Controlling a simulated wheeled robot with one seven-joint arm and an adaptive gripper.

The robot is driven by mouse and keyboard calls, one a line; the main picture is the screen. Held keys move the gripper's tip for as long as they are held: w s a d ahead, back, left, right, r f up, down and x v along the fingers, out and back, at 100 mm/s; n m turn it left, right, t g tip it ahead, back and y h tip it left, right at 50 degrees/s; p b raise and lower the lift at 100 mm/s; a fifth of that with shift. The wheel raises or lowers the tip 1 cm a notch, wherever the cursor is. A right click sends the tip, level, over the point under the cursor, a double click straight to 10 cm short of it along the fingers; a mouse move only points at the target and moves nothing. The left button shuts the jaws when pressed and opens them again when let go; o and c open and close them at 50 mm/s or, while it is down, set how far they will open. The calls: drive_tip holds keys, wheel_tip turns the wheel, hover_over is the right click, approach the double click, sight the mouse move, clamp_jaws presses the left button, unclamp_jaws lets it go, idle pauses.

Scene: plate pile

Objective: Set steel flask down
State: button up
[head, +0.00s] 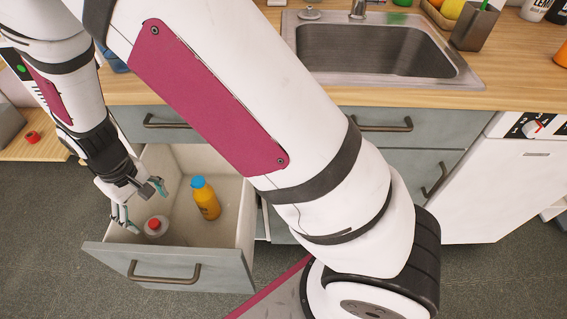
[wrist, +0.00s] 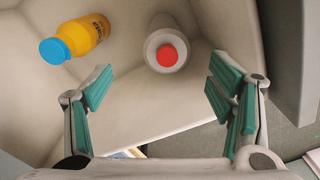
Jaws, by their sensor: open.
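The steel flask (head: 156,227), grey with a red cap, stands inside the open drawer near its front left. In the wrist view the flask (wrist: 167,50) shows from above, its red cap facing the camera. My gripper (head: 144,204) is over the drawer's left part, by the flask. In the wrist view my gripper (wrist: 160,95) has its teal-padded fingers wide apart with nothing between them. The flask is apart from the fingers, beyond the tips.
The counter with a sink (head: 378,50) is above. My arm hides part of the cabinets.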

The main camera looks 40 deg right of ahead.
drive_tip(key=s+d+r+m, duration=0.1)
drive_tip(key=s+d+r, duration=0.3)
drive_tip(key=d+r, duration=0.45)
drive_tip(key=s+d+r+m, duration=0.1)
drive_tip(key=s+d+r, duration=0.35)
drive_tip(key=r, duration=0.65)
drive_tip(key=s+d+r+m, duration=0.1)
drive_tip(key=s+d+r, duration=0.1)
drive_tip(key=s, duration=0.5)
drive_tip(key=s+d+r+m, duration=0.1)
drive_tip(key=s+d+r, duration=0.1)
drive_tip(key=s+d, duration=0.2)
drive_tip(key=s+d+r+m, duration=0.1)
drive_tip(key=s+d, duration=0.3)
drive_tip(key=s, duration=0.5)
drive_tip(key=shift+s+r+t, duration=0.3)
drive_tip(key=shift+r+t, duration=0.1)
drive_tip(key=shift+r, duration=0.2)
wheel_tip(320, 180, up, 21)
drive_tip(key=t+p, duration=0.3)
drive_tip(key=p, duration=1.6)
drive_tip(key=shift+a, duration=0.15)
